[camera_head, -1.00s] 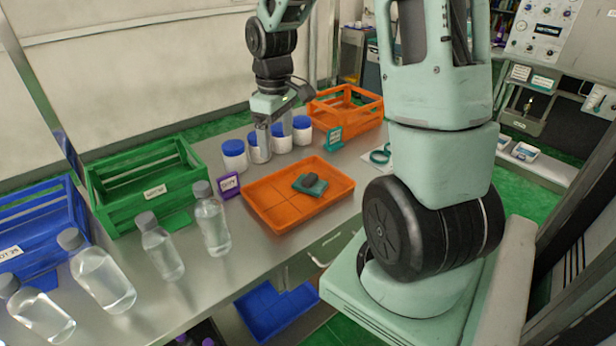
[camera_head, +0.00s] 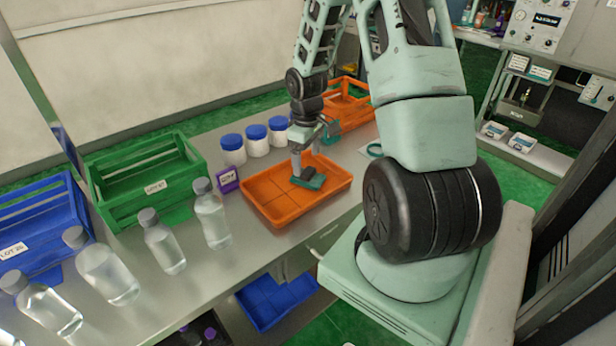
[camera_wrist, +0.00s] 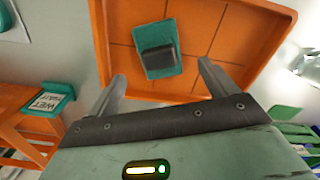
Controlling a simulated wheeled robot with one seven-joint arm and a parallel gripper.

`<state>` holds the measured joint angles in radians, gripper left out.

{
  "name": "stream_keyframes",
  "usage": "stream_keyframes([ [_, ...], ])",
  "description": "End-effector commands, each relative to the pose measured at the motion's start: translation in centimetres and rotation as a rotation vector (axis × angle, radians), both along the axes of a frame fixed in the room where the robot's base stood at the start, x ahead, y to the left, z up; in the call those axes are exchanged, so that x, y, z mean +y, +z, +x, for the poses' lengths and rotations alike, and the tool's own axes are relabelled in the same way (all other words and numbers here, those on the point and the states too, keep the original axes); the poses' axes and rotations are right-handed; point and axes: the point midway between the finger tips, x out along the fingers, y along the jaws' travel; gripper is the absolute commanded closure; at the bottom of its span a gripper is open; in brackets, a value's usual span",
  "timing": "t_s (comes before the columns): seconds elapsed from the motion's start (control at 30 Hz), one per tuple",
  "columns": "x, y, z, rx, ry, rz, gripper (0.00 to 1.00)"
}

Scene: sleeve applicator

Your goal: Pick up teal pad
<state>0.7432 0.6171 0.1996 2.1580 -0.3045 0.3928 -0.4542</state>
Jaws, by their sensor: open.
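The teal pad (camera_head: 312,184) lies in the right part of the orange tray (camera_head: 262,218), with a dark grey block (camera_head: 308,173) on its upper side. In the wrist view the teal pad (camera_wrist: 151,68) and its dark block (camera_wrist: 159,59) lie just beyond the fingertips, between their lines. My gripper (camera_wrist: 163,80) is open and empty, reaching down over the tray. In the head view my gripper (camera_head: 297,165) is at the pad's far left side; whether it touches the tray or pad cannot be told there.
White jars with blue lids (camera_head: 256,141) stand behind the tray. A purple label stand (camera_head: 228,180) and clear bottles (camera_head: 211,215) are to the left. Green (camera_head: 150,180) and blue (camera_head: 40,230) crates stand further left. An orange crate (camera_head: 345,105) is at the back right.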

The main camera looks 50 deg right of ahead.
Motion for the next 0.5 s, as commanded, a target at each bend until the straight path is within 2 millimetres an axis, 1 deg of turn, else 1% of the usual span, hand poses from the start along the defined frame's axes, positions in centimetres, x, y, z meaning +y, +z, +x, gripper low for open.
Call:
stream_keyframes([
  [0.17, 0.0, -1.1, -0.1, 0.001, 0.001, 0.001, 0.15],
  [0.4, 0.0, -4.4, -0.4, 0.002, 0.0, 0.002, 0.15],
  [0.5, 0.0, -5.2, -0.4, 0.0, 0.0, 0.0, 0.15],
])
